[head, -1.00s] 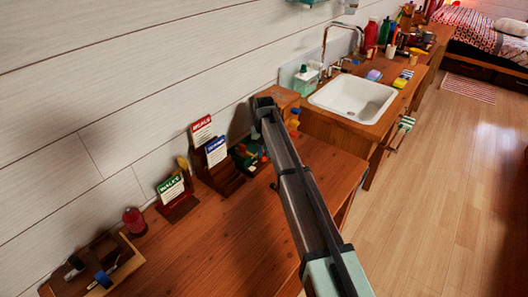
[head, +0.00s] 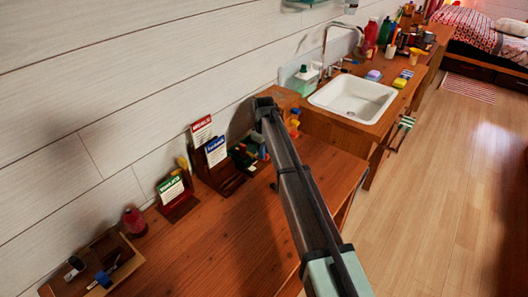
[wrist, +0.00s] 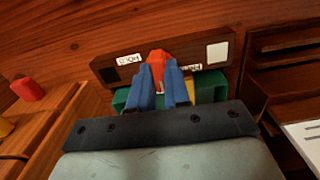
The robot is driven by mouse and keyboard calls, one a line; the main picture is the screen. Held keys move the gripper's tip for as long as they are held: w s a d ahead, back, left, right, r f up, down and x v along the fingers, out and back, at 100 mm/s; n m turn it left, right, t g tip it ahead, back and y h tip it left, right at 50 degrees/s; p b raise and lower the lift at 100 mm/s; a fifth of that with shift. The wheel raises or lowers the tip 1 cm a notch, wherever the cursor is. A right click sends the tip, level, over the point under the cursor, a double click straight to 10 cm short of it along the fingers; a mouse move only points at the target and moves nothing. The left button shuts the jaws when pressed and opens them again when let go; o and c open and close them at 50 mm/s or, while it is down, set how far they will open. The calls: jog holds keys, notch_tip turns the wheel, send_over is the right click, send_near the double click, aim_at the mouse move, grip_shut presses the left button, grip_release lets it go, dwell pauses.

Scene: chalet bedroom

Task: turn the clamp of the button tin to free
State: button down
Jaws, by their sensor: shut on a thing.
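In the wrist view my gripper (wrist: 162,74) has its blue fingers closed on the orange-red clamp (wrist: 156,58). The clamp stands up between the fingertips, and its lower part is hidden by them. The green button tin (wrist: 212,86) shows on both sides of the fingers, against a dark wooden board (wrist: 108,72). Small white labels sit on the board left and right of the clamp; the wording is upside down and hard to read. In the head view the green tin (head: 243,154) is partly hidden behind my arm, and the gripper is not clear there.
Card stands (head: 178,205) and a wooden organiser line the wall left of the tin. A dark red jar (head: 134,222) and an open wooden box (head: 128,255) stand further left. The sink (head: 353,99) is at the right. The desk front is bare.

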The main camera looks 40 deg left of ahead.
jog(key=shift+n, duration=0.4)
jog(key=c, duration=1.1)
grip_release()
jog(key=shift+r, duration=0.1)
notch_tip(320, 180, up, 14)
jog(key=shift+f, duration=0.15)
